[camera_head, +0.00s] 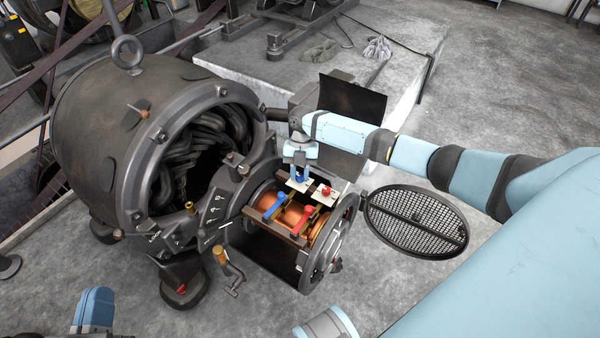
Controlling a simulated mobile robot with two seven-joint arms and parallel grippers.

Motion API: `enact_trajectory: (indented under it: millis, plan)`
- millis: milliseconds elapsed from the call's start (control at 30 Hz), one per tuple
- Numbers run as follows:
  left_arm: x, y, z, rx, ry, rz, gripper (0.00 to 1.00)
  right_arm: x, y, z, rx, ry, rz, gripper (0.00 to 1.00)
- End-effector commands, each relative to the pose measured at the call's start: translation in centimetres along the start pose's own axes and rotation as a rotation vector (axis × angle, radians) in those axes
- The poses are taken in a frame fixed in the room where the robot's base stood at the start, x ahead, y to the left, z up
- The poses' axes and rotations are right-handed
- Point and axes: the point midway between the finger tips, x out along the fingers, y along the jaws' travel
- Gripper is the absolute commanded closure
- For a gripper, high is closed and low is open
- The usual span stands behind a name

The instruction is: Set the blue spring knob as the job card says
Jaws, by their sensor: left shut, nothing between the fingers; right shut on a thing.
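My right gripper (301,178) reaches in from the right and points down at the brush gear on the open end of the dynamo. It is shut on the blue spring knob, which its fingers mostly hide, over a small pale plate (292,187). A red knob (325,191) sits on a second pale plate just to the right. The knob's setting cannot be read. My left gripper (95,308) is at the bottom left edge, shut and empty, away from the dynamo. No readable job card shows.
A blue lever (275,204) and a red lever (302,217) lie over the copper drum (294,214). The dark dynamo housing (95,130) stands left. A round mesh cover (416,222) lies on the floor to the right. A dark panel (352,97) stands behind my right arm.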

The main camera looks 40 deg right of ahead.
Motion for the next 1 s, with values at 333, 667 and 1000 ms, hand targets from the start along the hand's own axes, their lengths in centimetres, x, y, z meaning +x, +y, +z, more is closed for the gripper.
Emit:
enact_trajectory:
  millis: [333,667,1000]
  plan:
    - [0.0,0.0,0.0,0.0,0.0,0.0,1.0,0.0,0.0,0.0,0.001,-0.001,0.0,0.47]
    - [0.0,0.1,-0.8,0.002,0.014,0.001,1.0,-1.2,0.0,0.0,0.001,-0.002,0.002,0.47]
    - [-0.1,0.0,-2.1,0.016,0.04,-0.024,1.0,-8.6,0.0,-0.1,0.001,-0.003,0.001,0.47]
